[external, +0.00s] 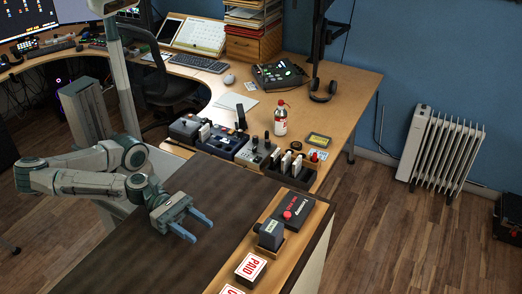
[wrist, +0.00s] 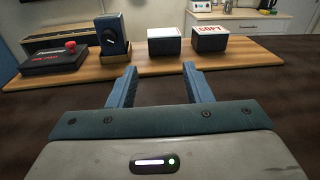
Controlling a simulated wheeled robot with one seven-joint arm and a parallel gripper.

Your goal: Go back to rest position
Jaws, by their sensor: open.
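My gripper (external: 201,228) is open and empty, held over the dark counter (external: 150,262) in the external view. In the wrist view its two blue-grey fingers (wrist: 159,88) stand wide apart with only bare dark surface between them. My arm is bent, reaching from my column at the left over the counter's left part. The fingers are apart from the row of items on the wooden board (external: 318,217).
On the board stand a black box with a red button (external: 293,210), a dark upright device (external: 271,234), a PAID block (external: 251,267) and a COPY block (wrist: 209,37). A wooden desk with a red-labelled bottle (external: 281,121) lies behind. The counter around my gripper is clear.

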